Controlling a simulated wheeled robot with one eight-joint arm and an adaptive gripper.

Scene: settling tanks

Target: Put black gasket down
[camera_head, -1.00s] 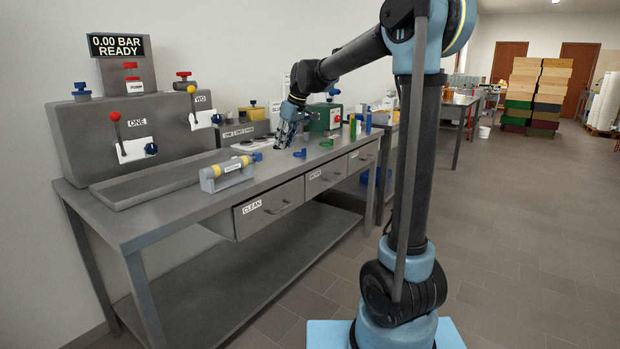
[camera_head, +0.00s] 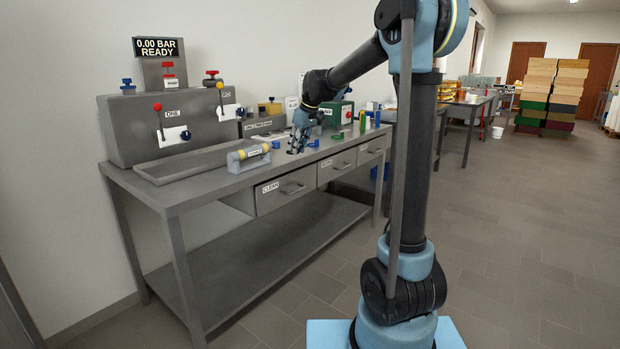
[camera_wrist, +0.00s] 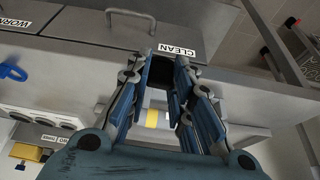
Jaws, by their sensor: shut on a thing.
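My gripper (camera_head: 297,147) hangs over the grey workbench (camera_head: 200,188), fingers pointing down. In the wrist view my gripper (camera_wrist: 170,68) is shut on a small dark piece, the black gasket (camera_wrist: 171,75), seen between the fingertips. Most of it is hidden by the fingers, and it is too small to make out in the head view. The fingertips appear in front of the bench edge near the CLEAN label (camera_wrist: 176,50); their height above the top is unclear.
The CLEAN drawer (camera_head: 285,193) looks slightly pulled out. A yellow-banded cylinder in a grey holder (camera_head: 248,157) stands left of my gripper. A blue part (camera_wrist: 12,72) lies on the bench. The grey test machine (camera_head: 150,133) stands behind, its display (camera_head: 158,47) reading 0.00 BAR READY.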

